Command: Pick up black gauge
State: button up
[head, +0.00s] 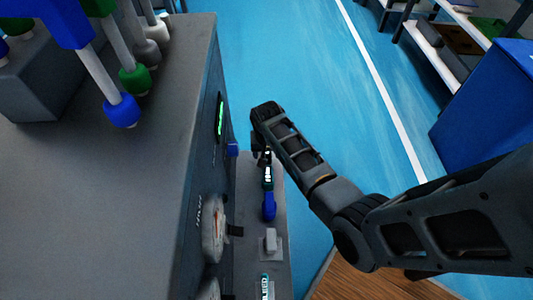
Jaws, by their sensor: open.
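My arm reaches in from the right, and its end with my gripper (260,150) is above the narrow grey ledge beside the grey machine. The gripper is small, dark and mostly hidden by the wrist, so the fingers are hard to make out. Two round gauges are on the machine's side face: one (213,242) with a pale dial seen edge-on, and another (210,290) cut off at the bottom edge. Both are below and left of the gripper in the picture, apart from it. I cannot tell which gauge is the black one.
The grey machine (110,190) fills the left, with blue, green and grey knobbed fittings on top. A green-lit display (220,117) is on its side. The ledge (250,262) carries a blue-handled item (269,205) and a light block (271,241). Blue floor (310,60) is open beyond.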

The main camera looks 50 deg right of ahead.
jog(key=shift+c, duration=0.4)
jog(key=c, duration=1)
jog(key=shift+r, duration=0.1)
jog(key=shift+r, duration=0.45)
jog(key=r, duration=0.1)
jog(key=r+p, duration=0.1)
jog(key=r, duration=0.1)
jog(key=shift+s+d+r+p, duration=0.2)
jog(key=shift+s+r+p, duration=0.15)
jog(key=shift+s+d+r+p, duration=0.75)
jog(key=shift+s+r+p, duration=0.55)
jog(key=shift+s+r, duration=0.5)
jog(key=shift+s+d+r+p, duration=0.75)
jog(key=shift+s+r+p, duration=0.65)
jog(key=shift+r, duration=0.55)
jog(key=shift+s+d+r+p, duration=0.75)
jog(key=shift+s+r+p, duration=0.45)
jog(key=shift+s+r, duration=0.6)
jog(key=shift+w, duration=0.1)
